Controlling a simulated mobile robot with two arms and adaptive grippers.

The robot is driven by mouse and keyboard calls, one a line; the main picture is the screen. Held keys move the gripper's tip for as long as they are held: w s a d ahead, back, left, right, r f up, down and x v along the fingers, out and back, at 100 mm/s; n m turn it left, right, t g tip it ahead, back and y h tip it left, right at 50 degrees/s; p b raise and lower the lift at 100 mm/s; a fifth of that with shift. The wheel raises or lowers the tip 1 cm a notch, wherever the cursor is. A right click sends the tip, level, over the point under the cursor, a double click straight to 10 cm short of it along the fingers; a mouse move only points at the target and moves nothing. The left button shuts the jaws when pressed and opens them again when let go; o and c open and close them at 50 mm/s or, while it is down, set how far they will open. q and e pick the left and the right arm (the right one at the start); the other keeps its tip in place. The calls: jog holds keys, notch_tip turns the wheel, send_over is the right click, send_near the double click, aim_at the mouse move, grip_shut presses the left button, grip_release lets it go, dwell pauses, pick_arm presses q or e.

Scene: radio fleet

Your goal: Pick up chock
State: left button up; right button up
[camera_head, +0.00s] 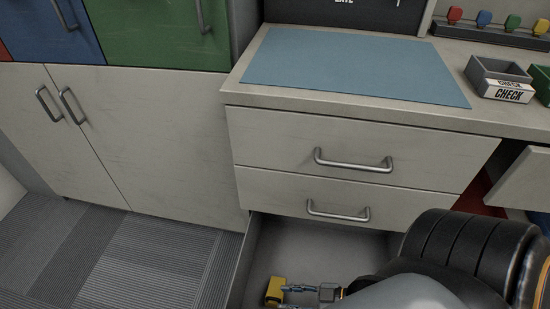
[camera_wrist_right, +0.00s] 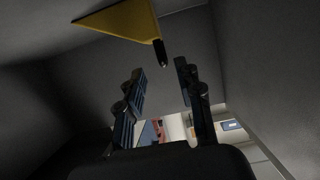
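The chock (camera_head: 274,290) is a small yellow block inside an open bottom drawer in the head view. In the right wrist view the chock (camera_wrist_right: 122,22) shows as a yellow wedge with a short dark piece at its corner, beyond the fingertips and mostly to the left. My right gripper (camera_head: 287,298) reaches into the drawer from the right, its fingertips close to the chock. In the right wrist view the right gripper (camera_wrist_right: 162,72) has its fingers apart with nothing held between them. I cannot tell whether a finger touches the chock. My left gripper is not in view.
The open drawer (camera_head: 262,244) has grey walls close around my right gripper. Two shut drawers with handles (camera_head: 353,163) are above it. The counter carries a blue mat (camera_head: 350,66) and a CHECK tray (camera_head: 500,72). A cabinet door (camera_head: 524,188) stands ajar at the right.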

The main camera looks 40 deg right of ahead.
aim_at(276, 299)
jog(key=b+x, duration=0.1)
jog(key=x, duration=0.3)
jog(key=shift+w+a, duration=0.15)
jog(key=shift+a, duration=0.35)
grip_shut()
